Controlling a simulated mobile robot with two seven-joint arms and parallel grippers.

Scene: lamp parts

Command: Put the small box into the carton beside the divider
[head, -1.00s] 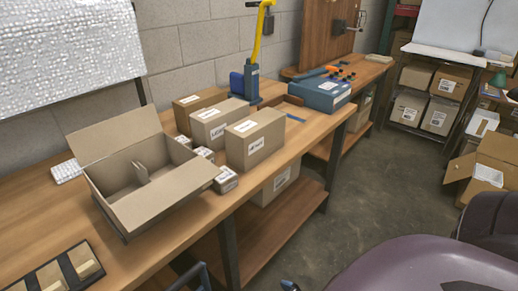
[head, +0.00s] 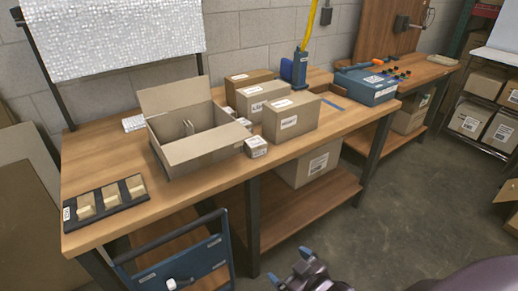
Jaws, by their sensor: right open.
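The open carton (head: 201,151) stands on the workbench with its flaps spread. An upright divider (head: 187,128) shows inside it. A small box (head: 256,147) with a white label sits on the bench just right of the carton's front corner. More small boxes (head: 243,123) are partly hidden behind the carton's right side. My right gripper (head: 290,267) is open at the bottom of the view, in front of the bench and below its top, well apart from the boxes. My left gripper is out of view.
Larger boxes (head: 291,117) stand right of the carton. A black tray (head: 104,205) with several tan blocks lies at the bench's left end. A blue cart frame (head: 178,262) stands before the bench. Bare bench top (head: 110,156) lies left of the carton.

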